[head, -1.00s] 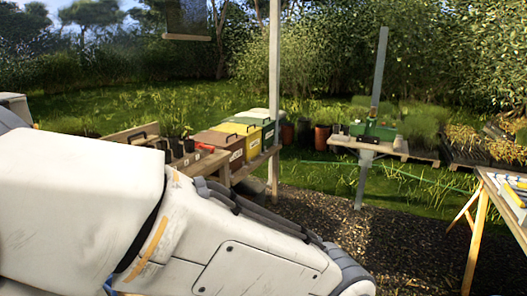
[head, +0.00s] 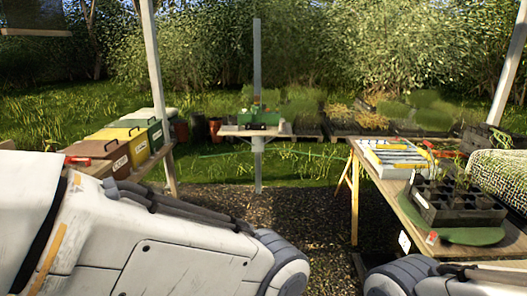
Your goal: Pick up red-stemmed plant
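I cannot make out a red-stemmed plant for certain at this size. A black pot tray (head: 455,212) stands on a round green mat (head: 470,236) on the right-hand wooden table (head: 394,190). Thin seedlings rise from some of its cells, but their stem colour is too small to tell. My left arm's pale links fill the lower left and my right arm's links show at the lower right. Neither gripper is in view.
A blue, white and yellow tray (head: 396,158) lies on the same table, left of a mesh roll (head: 500,175). Yellow, green and brown boxes (head: 122,143) stand on a left bench. A small table with a green crate (head: 259,117) stands ahead. Gravel (head: 290,225) between is clear.

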